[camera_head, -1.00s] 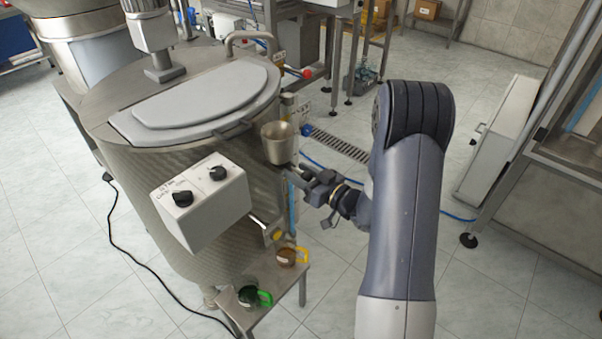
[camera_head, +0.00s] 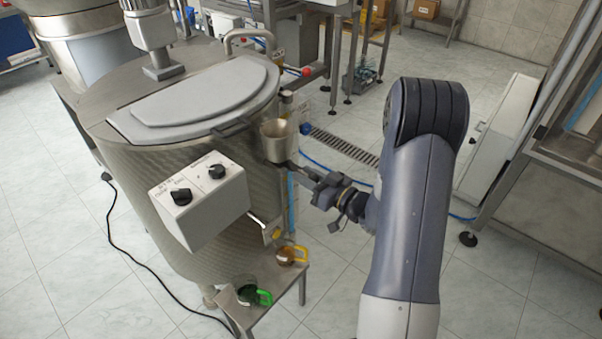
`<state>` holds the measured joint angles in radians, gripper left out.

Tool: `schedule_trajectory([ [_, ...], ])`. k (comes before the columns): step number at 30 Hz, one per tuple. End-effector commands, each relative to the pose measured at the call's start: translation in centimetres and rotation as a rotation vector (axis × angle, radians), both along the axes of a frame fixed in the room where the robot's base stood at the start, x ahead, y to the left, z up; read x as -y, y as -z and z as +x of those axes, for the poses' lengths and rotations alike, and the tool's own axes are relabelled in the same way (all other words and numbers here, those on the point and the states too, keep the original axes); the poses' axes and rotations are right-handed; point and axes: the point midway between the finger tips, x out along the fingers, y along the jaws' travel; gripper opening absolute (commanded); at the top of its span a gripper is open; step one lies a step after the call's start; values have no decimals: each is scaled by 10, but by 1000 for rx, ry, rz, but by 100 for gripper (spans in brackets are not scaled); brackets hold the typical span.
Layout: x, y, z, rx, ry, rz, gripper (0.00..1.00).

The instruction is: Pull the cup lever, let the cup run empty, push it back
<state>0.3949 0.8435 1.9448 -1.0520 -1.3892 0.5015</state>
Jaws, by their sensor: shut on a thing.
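The metal cup (camera_head: 279,141) hangs at the right side of the big steel tank (camera_head: 150,215), just below its rim. It looks upright; I cannot see inside it. My gripper (camera_head: 300,172) is just below and to the right of the cup. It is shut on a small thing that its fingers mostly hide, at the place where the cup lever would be. The lever itself is too small and covered to make out clearly.
A white control box (camera_head: 200,195) with two black knobs is on the tank front. Below it, a small steel stand (camera_head: 263,285) bears a green-handled mug (camera_head: 250,293) and a yellow-handled mug (camera_head: 288,255). The floor right of the stand is clear.

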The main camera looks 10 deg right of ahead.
Motion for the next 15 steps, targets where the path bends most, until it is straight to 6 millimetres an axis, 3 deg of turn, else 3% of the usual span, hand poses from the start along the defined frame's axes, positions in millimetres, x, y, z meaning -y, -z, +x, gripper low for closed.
schedule_trajectory([
  [3, 9, 1, -11, 1, 4, -1, 0],
  [11, 9, 0, -13, -1, 2, 1, 0],
  [12, 9, 0, -13, -1, 2, 1, 30],
  [15, 9, 0, -13, -1, 2, 1, 38],
])
